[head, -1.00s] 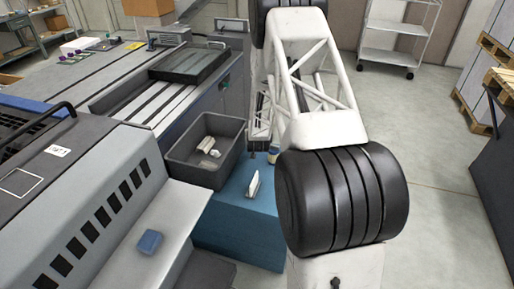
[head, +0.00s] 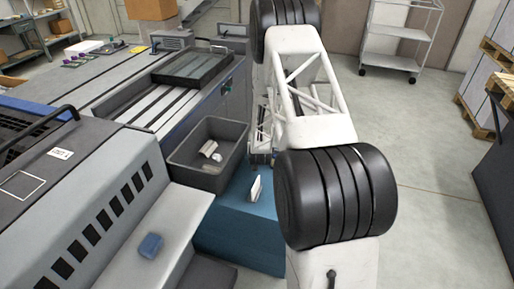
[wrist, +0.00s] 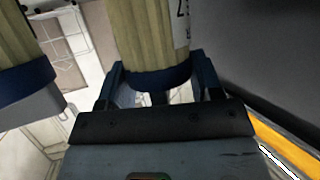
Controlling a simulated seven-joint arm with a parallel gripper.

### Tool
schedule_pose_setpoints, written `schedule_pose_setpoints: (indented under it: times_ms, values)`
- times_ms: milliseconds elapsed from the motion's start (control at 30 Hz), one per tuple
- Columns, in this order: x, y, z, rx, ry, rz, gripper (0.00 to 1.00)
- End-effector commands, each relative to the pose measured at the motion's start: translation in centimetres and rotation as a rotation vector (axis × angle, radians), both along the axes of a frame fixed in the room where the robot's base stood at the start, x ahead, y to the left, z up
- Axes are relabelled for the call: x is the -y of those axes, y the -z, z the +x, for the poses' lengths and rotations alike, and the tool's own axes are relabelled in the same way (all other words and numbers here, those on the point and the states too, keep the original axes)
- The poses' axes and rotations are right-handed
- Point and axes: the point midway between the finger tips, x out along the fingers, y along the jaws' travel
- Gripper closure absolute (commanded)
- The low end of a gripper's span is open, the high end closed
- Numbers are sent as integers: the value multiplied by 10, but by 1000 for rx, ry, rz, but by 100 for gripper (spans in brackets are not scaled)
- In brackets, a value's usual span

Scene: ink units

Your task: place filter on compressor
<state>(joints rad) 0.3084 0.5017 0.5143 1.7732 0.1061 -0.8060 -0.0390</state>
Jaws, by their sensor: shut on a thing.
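In the wrist view, my gripper (wrist: 160,85) is shut on a filter (wrist: 145,35), a tan pleated cylinder with a dark blue end cap and a white label. The cap sits between the two fingers; the filter's far end is out of the picture. A second tan cylinder with a blue cap (wrist: 20,45) stands at the left edge, apart from my gripper. In the head view my gripper and the held filter are mostly hidden behind my own arm. I cannot pick out the compressor for certain.
A dark open bin (head: 188,180) holding small pale items stands beside the blue box (head: 235,225). A white upright piece (head: 255,189) is on that box. The grey machine (head: 95,200) fills the left, with a small blue block (head: 151,246) on its ledge.

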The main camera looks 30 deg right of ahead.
Motion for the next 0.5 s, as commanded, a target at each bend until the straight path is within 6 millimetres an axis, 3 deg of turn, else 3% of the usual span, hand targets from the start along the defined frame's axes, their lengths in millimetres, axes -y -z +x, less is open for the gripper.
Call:
schedule_pose_setpoints:
  times_ms: [200,500]
  values:
    - [0,18,0,1,0,0,66]
    - [0,21,0,1,0,0,66]
